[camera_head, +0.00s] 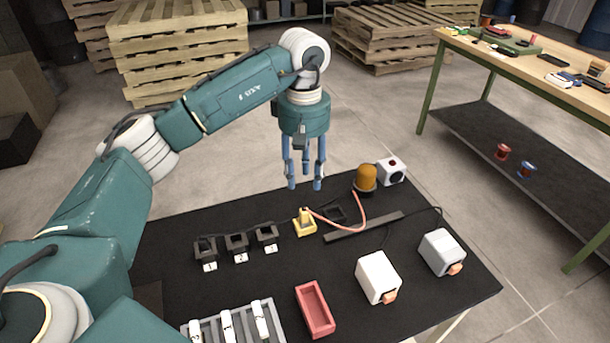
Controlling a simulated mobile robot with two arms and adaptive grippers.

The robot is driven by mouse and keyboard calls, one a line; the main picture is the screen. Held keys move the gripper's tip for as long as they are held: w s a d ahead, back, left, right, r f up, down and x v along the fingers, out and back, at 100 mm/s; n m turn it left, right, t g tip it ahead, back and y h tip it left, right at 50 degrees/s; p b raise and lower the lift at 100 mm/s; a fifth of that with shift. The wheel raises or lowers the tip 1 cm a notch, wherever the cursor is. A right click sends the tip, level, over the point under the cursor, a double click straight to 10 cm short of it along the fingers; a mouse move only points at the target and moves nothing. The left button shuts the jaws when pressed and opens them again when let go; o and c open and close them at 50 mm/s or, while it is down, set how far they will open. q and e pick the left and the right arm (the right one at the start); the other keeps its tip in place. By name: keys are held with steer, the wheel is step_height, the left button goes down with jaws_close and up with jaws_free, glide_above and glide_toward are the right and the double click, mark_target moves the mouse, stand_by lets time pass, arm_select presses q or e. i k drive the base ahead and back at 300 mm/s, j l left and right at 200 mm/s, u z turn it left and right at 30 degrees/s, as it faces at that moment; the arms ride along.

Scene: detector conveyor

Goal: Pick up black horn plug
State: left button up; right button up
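My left gripper (304,186) hangs over the back of the black table with its blue fingers pointing down. The fingers are apart and nothing shows between them. A yellow plug (305,224) stands on the table just below and in front of it. Three black plug-like blocks with white labels stand in a row to the left: left (205,248), middle (236,244) and right (267,234). I cannot tell which black piece is the horn plug. A white box with a dark round face, perhaps the horn (391,172), stands at the back right. My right gripper is not in view.
An orange beacon (366,178) has an orange cable running towards the yellow plug. A black bar (363,227), two white boxes (377,275) (441,251), a red tray (315,309) and a grey rack (276,325) occupy the table (175,236). A wooden workbench (480,47) stands at right.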

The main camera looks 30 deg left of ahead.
mark_target(203, 243)
steer(key=k+l, duration=0.5)
steer(key=k, duration=0.2)
steer(key=k+l, duration=0.45)
steer(key=k, duration=0.2)
